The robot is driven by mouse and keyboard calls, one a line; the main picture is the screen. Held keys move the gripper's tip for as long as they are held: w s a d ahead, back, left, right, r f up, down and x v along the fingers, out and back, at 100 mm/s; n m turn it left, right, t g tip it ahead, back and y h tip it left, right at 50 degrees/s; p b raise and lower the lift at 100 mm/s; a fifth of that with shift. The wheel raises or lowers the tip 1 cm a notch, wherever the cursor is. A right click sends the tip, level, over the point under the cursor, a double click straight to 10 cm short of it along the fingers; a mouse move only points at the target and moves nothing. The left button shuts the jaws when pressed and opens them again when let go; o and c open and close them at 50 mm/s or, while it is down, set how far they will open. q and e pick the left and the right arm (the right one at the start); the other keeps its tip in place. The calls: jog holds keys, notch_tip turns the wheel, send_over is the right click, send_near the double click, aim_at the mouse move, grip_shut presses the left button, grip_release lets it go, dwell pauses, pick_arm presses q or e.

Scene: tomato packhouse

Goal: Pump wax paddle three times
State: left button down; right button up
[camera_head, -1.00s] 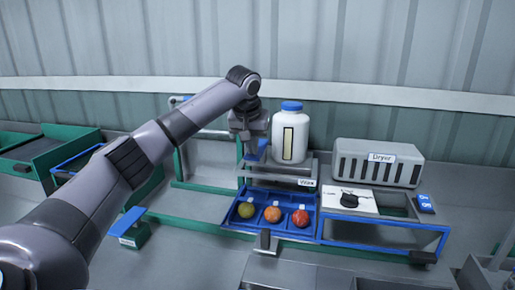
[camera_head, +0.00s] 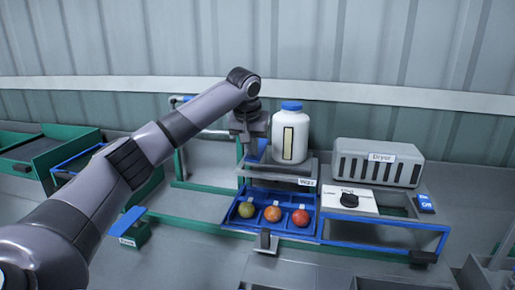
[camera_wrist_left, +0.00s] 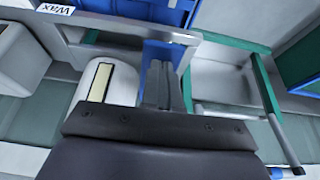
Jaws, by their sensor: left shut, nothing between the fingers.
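The blue wax paddle (camera_head: 262,151) shows partly beside the white wax bottle with a blue cap (camera_head: 290,140), above the shelf labelled Wax (camera_head: 306,182). My left gripper (camera_head: 246,151) is shut and empty, pointing down at the paddle, and hides part of it. In the left wrist view the closed fingers (camera_wrist_left: 158,84) lie in front of a blue surface (camera_wrist_left: 163,55), right of the bottle (camera_wrist_left: 103,82). I cannot tell whether they touch the paddle. My right gripper is out of view.
A blue tray (camera_head: 290,236) holding three tomatoes, green, orange and red, sits below the wax shelf. The grey dryer (camera_head: 376,163) and a dial panel (camera_head: 362,202) stand to the right. A green frame (camera_head: 178,160) stands close on the left.

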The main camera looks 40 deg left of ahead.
pick_arm(q)
jog(key=shift+f+b, duration=0.3)
jog(key=shift+f, duration=1.25)
jog(key=shift+r, duration=0.15)
jog(key=shift+r+p, duration=0.95)
jog(key=shift+r, duration=0.8)
jog(key=shift+f, duration=0.1)
